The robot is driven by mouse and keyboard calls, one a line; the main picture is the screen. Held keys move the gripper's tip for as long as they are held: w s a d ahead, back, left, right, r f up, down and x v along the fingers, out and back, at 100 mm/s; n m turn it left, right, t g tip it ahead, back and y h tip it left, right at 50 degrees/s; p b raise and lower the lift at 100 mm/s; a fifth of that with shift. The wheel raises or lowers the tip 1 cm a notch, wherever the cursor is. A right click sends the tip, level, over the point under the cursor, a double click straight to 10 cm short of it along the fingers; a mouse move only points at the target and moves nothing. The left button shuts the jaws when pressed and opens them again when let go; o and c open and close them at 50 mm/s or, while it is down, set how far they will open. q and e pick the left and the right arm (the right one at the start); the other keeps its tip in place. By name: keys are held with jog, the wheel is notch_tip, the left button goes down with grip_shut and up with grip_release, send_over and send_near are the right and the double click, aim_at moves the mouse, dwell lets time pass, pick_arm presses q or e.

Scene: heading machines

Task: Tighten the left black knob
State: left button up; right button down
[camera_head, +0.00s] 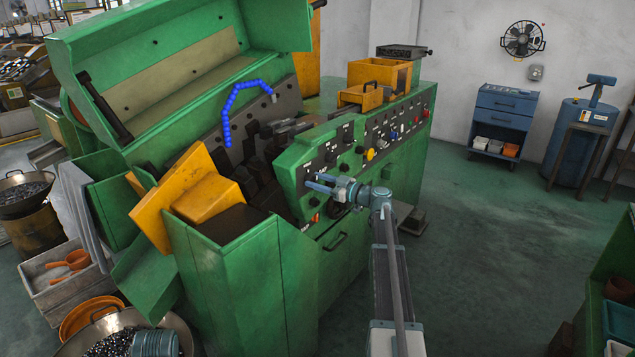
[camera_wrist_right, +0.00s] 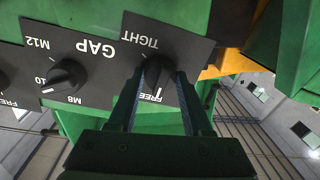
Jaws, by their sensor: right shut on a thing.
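A green heading machine (camera_head: 347,249) fills the middle of the head view, with a dark control panel on its front. In the right wrist view the panel appears upside down. A black knob (camera_wrist_right: 154,69) there sits between the labels TIGHT and FREE. My right gripper (camera_head: 315,183) is at the left end of the panel; in the right wrist view its two fingers (camera_wrist_right: 160,76) are closed around this knob. The fingers hide part of the knob, so its exact setting is hard to read. My left gripper is not in view.
Another black knob (camera_wrist_right: 68,76), labelled GAP, sits beside the held one on the panel. A yellow button (camera_head: 369,155) and several other controls lie further right. A yellow chute (camera_head: 180,198) juts out at the left. The floor at right (camera_head: 490,230) is clear.

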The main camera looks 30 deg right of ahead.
jog(key=m, duration=1.2)
jog(key=m+t+h+b, duration=0.1)
jog(key=m, duration=1.1)
jog(key=shift+s+a+f+b, duration=0.1)
jog(key=shift+b, duration=0.2)
jog(key=shift+m, duration=0.4)
jog(key=shift+c, duration=1.6)
grip_release()
jog(key=v, duration=1.3)
jog(key=shift+s+f+b, duration=0.15)
jog(key=shift+s+b, duration=0.25)
